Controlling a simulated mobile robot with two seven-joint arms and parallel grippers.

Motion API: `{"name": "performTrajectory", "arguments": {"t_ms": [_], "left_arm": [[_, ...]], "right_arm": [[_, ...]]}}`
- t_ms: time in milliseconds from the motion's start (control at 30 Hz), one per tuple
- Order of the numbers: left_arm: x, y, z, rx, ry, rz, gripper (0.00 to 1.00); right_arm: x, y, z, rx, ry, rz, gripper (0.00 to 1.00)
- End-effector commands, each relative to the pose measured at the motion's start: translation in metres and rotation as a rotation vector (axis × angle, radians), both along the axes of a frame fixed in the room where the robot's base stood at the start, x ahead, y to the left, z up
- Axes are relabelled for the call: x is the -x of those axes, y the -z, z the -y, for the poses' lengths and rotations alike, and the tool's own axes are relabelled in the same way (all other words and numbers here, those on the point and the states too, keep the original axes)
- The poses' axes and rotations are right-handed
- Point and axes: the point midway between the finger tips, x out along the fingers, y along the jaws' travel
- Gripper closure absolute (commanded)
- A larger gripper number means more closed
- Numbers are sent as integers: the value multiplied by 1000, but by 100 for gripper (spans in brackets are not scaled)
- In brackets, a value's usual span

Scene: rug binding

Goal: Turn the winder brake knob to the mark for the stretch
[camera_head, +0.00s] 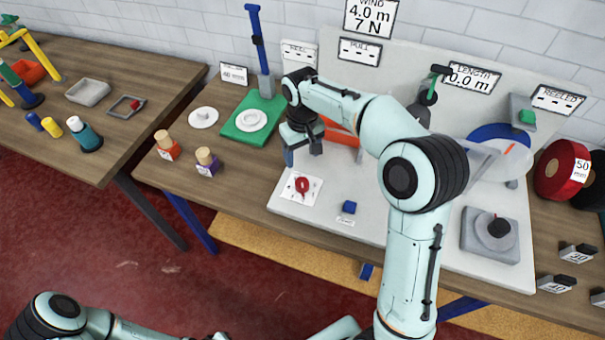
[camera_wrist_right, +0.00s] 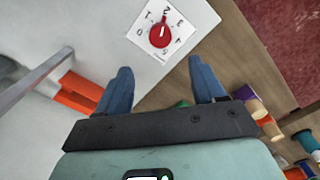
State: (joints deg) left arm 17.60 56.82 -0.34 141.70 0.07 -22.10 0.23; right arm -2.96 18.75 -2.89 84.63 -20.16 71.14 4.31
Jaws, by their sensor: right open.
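The red winder brake knob (camera_head: 302,186) sits on a white square dial card at the front left of the pale grey board. A sign (camera_head: 371,17) reads WIND 4.0 m, 7 N. My left gripper is out of view.
Two thread spools (camera_head: 206,162) and a green stand (camera_head: 254,118) are to the left. An orange part (camera_head: 342,138) is behind the gripper. A grey crank plate (camera_head: 490,251) and a red reel (camera_head: 562,170) are right.

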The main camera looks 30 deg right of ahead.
Motion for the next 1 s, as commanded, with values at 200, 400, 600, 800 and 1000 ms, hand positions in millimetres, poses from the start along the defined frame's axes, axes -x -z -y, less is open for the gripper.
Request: {"name": "performTrajectory", "arguments": {"t_ms": [200, 400, 600, 800, 1000], "left_arm": [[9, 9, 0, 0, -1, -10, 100], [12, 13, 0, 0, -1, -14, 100], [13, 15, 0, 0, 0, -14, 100], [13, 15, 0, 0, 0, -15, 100], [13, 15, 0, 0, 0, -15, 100]], "right_arm": [[3, 49, 0, 0, 1, -9, 31], [2, 89, 0, 0, 0, -8, 31], [1, 114, 0, 0, 1, -5, 31], [1, 121, 0, 0, 1, -2, 31], [1, 121, 0, 0, 1, -2, 31]]}}
